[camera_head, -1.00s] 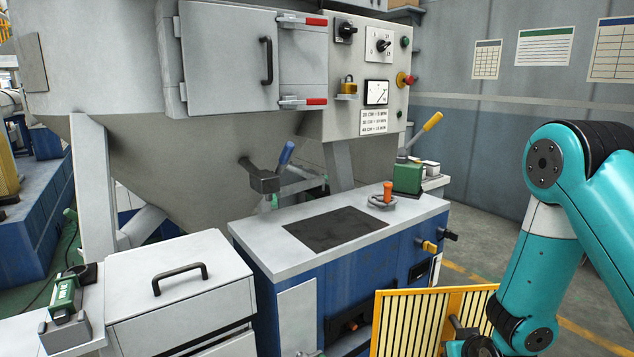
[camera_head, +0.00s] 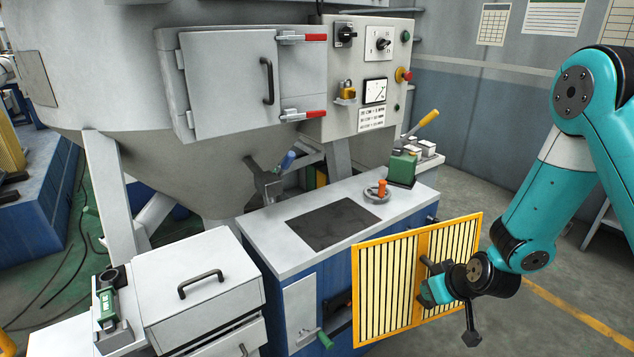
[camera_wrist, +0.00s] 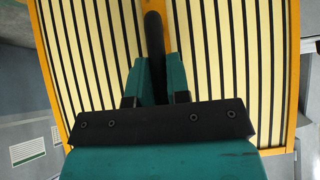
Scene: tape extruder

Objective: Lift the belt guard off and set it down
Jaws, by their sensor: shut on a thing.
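The belt guard (camera_head: 388,290) is a yellow-framed panel with dark vertical slats over a pale backing. In the head view it is upright at the front right of the blue machine cabinet and hides part of its front. My gripper (camera_head: 432,285) is at the guard's dark handle, shut on it. In the wrist view the guard (camera_wrist: 235,50) fills most of the picture. There the gripper's two teal fingers (camera_wrist: 160,80) close around the dark handle (camera_wrist: 154,35). I cannot tell whether the guard touches the cabinet or the floor.
The blue cabinet (camera_head: 255,265) has a grey top with a dark plate (camera_head: 333,228), an orange-knobbed wheel (camera_head: 378,191) and a green block (camera_head: 402,167). A grey lidded box (camera_head: 190,290) stands at left. Floor at right (camera_head: 560,310) looks clear.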

